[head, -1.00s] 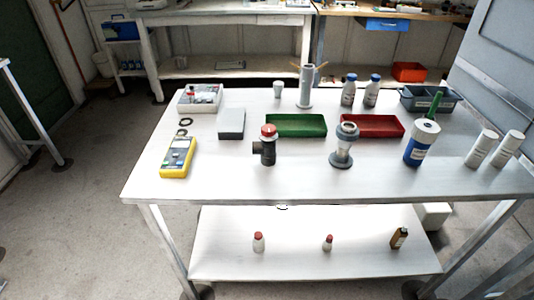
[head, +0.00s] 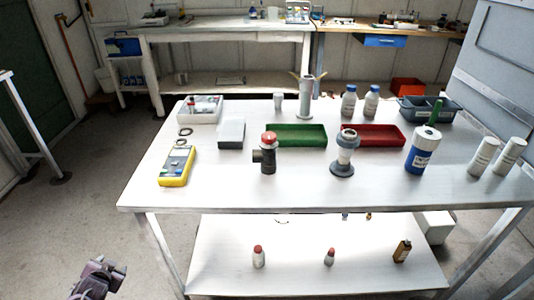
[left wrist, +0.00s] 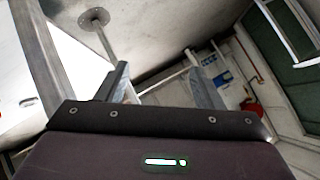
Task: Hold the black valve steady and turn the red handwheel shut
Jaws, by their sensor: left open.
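The black valve (head: 267,160) stands upright on the white table, left of the middle, with a side stub pointing left. The red handwheel (head: 269,138) sits on its top. My left gripper (head: 112,268) is at the lower left of the head view, in front of and below the table, well away from the valve. In the left wrist view my left gripper (left wrist: 158,85) has its two fingers apart with nothing between them. The valve is not in the left wrist view. My right gripper is not in view.
Close to the valve are a green tray (head: 297,136), a grey flanged fitting (head: 343,155), a grey-white block (head: 231,134) and a yellow meter (head: 177,165). A blue-white canister (head: 422,150) stands to the right. The table's front edge (head: 300,208) in front of the valve is clear.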

